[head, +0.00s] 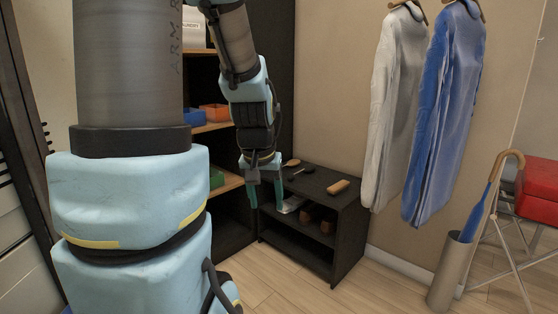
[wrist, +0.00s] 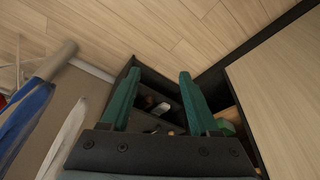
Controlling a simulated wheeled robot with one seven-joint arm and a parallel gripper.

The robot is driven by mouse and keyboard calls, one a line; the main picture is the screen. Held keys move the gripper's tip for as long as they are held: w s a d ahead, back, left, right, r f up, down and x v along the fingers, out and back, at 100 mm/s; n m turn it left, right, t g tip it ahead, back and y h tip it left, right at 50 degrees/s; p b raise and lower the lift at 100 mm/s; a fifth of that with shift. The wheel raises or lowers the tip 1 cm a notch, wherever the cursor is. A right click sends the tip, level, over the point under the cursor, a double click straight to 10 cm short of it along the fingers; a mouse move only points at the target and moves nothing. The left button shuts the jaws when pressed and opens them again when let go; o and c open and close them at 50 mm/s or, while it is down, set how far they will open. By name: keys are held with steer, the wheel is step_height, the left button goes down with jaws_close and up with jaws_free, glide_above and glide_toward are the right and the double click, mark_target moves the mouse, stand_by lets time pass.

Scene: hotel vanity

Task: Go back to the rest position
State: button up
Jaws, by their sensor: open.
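My gripper (head: 265,192) hangs at the end of my arm, in front of the left part of a low black shelf unit (head: 348,222) in the head view. Its two green fingers are apart with nothing between them. In the wrist view the gripper (wrist: 154,92) also shows spread fingers and an empty gap, with the black shelf unit beyond. On top of the low unit lie several small items, including a wooden-backed brush (head: 339,187).
A taller shelf with an orange bin (head: 215,113) and a blue bin (head: 194,117) stands behind my arm. A white shirt (head: 396,105) and a blue shirt (head: 442,115) hang at right. Open floor lies in front.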

steer(key=s+a+f+g, duration=0.1)
steer(key=s+a+f, duration=0.2)
steer(key=s, duration=0.3)
step_height(320, 180, up, 15)
steer(key=p, duration=1.5)
steer(key=shift+s+a+n+y+p, duration=0.3)
steer(key=shift+s+a+n+p, duration=0.05)
steer(key=shift+s+n+p, duration=0.05)
steer(key=shift+d, duration=0.1)
